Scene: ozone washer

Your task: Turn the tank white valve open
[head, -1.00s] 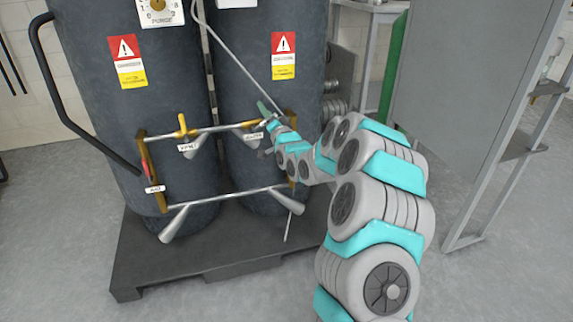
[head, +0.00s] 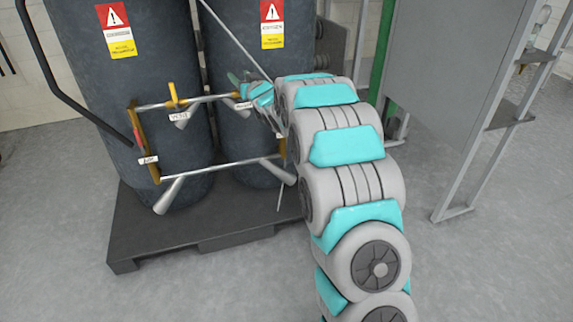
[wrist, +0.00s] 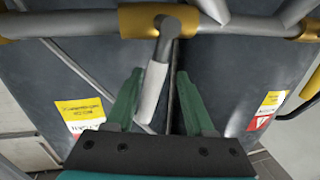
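A pale grey-white valve lever (wrist: 152,88) hangs from a brass-coloured fitting (wrist: 160,20) on the pipe in the wrist view. My gripper (wrist: 160,72) is open, with one green finger on each side of the lever in the picture. I see no clear contact, and I cannot tell how deep the lever sits between the fingers. In the head view my gripper (head: 238,84) is at the right part of the upper pipe (head: 205,99), in front of the right dark tank (head: 225,60). My gripper and arm hide much of that pipe end and its valve there.
The pipe frame also carries a yellow valve (head: 173,96) with a "VENT" label (head: 180,117), a red handle (head: 137,128) and a lower pipe (head: 235,163). A black bar (head: 70,110) juts out left. The tanks stand on a dark pallet (head: 190,235). A grey panel (head: 460,70) stands right.

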